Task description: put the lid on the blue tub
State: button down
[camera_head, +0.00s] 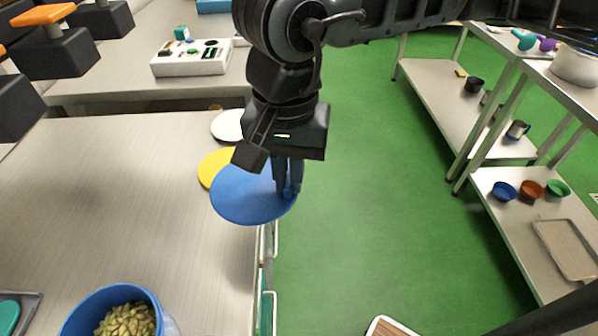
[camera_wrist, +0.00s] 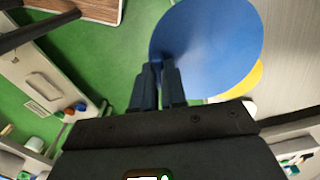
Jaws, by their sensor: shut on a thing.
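My gripper (camera_head: 288,190) is shut on the edge of a round, flat blue lid (camera_head: 245,196), near the right edge of the table. In the wrist view my fingertips (camera_wrist: 160,72) pinch the rim of the blue lid (camera_wrist: 212,45). The lid covers part of a yellow lid (camera_head: 211,166); whether it is clear of the table cannot be told. The blue tub (camera_head: 76,318) stands at the table's front, cut off by the lower picture edge. It is open and holds green pods or nuts (camera_head: 128,320).
A white lid (camera_head: 228,125) lies behind the yellow one. A tray with a green thing (camera_head: 8,314) is left of the tub. The table (camera_head: 110,200) between tub and lids is clear. Shelves with bowls (camera_head: 531,190) stand right, across green floor.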

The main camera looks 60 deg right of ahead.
jog(key=w+a+r+n+p, duration=0.1)
jog(key=w+a+r+n, duration=0.15)
jog(key=a, duration=0.95)
jog(key=w+a+r+n+p, duration=0.1)
jog(key=a+r+n+p, duration=0.2)
jog(key=a, duration=0.9)
notch_tip(320, 180, down, 7)
jog(key=b, duration=0.6)
jog(key=shift+d+b, duration=0.1)
jog(key=shift+b, duration=1.15)
dwell(0.3)
jog(key=shift+f+b, duration=0.5)
jog(key=shift+b, duration=1)
dwell(1.0)
jog(key=c, duration=1.1)
grip_release()
